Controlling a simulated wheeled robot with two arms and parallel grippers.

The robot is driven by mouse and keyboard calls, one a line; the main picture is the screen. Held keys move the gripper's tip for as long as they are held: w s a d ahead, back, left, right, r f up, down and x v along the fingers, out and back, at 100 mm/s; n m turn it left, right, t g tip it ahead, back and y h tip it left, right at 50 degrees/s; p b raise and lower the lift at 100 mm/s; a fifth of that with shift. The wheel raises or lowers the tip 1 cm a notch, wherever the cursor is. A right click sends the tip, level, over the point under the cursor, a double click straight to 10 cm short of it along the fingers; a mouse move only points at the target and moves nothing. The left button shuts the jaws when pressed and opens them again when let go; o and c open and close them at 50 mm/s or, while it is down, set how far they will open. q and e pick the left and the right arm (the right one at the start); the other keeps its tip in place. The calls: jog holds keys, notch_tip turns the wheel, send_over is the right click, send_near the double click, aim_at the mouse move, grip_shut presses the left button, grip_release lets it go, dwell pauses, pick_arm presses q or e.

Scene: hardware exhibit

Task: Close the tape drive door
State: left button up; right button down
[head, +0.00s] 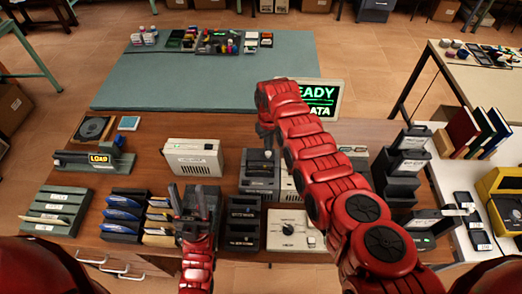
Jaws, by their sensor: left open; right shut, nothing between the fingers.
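No label I can read names the tape drive. A dark grey box-shaped device (260,184) stands mid-table and may be it; whether its door is open or shut I cannot tell. My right arm arches over from the right, and my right gripper (266,152) points down at the top of this device, small and partly hidden by the arm. It looks shut and empty; contact is unclear. My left gripper (195,203) is open and empty, fingers pointing away from me, at the front of the table left of the device.
A beige box (193,157) stands left of the device. Black trays (243,222) and a white dial box (290,230) are in front. A lit monitor (322,98) stands behind. Several card racks line the front left.

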aim_at(268, 160)
jog(key=shift+s+r+p, duration=0.1)
jog(key=shift+s+p, duration=0.3)
jog(key=shift+p, duration=0.75)
jog(key=shift+s+p, duration=0.45)
jog(key=shift+p, duration=0.25)
jog(key=shift+s+p, duration=0.3)
jog(key=shift+p, duration=0.35)
jog(key=shift+s+p, duration=0.5)
jog(key=shift+p, duration=0.25)
jog(key=shift+s+a, duration=0.1)
jog(key=shift+s, duration=0.25)
jog(key=shift+w+b, duration=0.3)
jog(key=shift+b, duration=0.3)
dwell(0.4)
jog(key=shift+r+p, duration=1)
jog(key=shift+r, duration=2.45)
